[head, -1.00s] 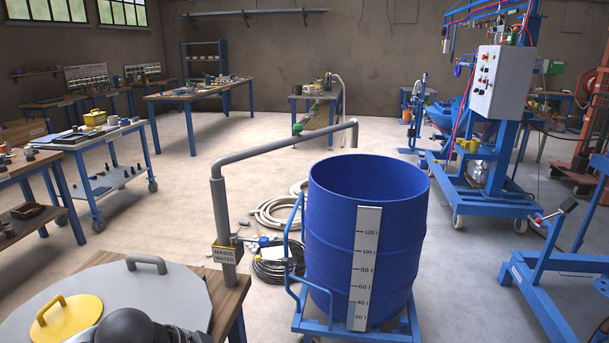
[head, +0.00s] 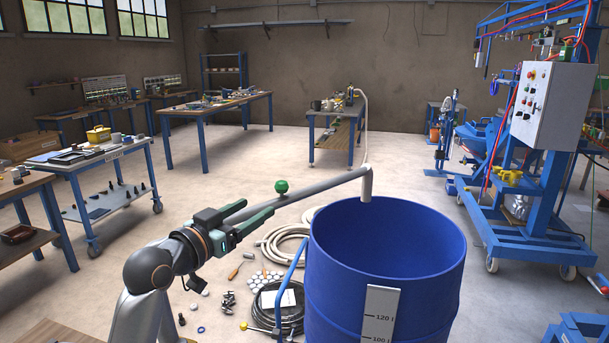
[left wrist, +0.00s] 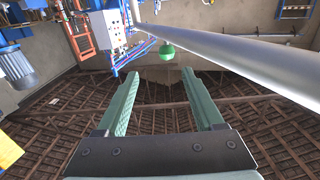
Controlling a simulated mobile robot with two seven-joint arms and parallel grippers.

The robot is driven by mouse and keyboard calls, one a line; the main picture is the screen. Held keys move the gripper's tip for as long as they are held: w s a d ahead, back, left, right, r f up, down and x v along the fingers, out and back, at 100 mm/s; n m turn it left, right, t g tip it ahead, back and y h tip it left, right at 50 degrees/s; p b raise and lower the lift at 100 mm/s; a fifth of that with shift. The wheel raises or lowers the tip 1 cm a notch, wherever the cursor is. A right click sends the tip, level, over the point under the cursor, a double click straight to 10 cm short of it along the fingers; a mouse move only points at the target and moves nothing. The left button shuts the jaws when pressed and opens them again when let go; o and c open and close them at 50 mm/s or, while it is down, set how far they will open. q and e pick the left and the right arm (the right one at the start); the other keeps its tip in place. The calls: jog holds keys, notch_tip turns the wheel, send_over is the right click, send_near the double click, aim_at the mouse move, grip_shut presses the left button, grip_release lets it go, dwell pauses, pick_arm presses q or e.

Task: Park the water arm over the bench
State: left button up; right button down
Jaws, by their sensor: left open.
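The water arm (head: 325,185) is a grey pipe reaching in from the left. Its short downspout (head: 367,183) hangs over the open blue drum (head: 385,265). A green ball knob (head: 281,187) stands on the pipe. My left gripper (head: 258,208) is open beside the pipe, short of the knob. In the left wrist view, the two green fingers (left wrist: 168,85) are apart with nothing between them. The green knob (left wrist: 167,50) shows beyond the fingertips and the pipe (left wrist: 235,60) passes at upper right. A wooden bench corner (head: 62,332) shows at bottom left. My right gripper is out of view.
Coiled hoses (head: 285,245) and small loose items lie on the floor left of the drum. A blue frame with a white control box (head: 551,104) stands at right. Worktables (head: 100,165) line the left. Open floor lies behind the pipe.

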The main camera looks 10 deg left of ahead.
aim_at(278, 188)
pick_arm(q)
jog(key=shift+y, duration=0.3)
jog(key=x, duration=0.4)
jog(key=p+x, duration=0.1)
jog(key=x, duration=0.3)
jog(key=a+p+x, duration=0.1)
jog(key=x, duration=0.3)
jog(key=shift+w+d+r, duration=0.1)
jog(key=shift+w+r, duration=0.15)
jog(key=shift+w, duration=0.3)
grip_shut()
dwell(0.7)
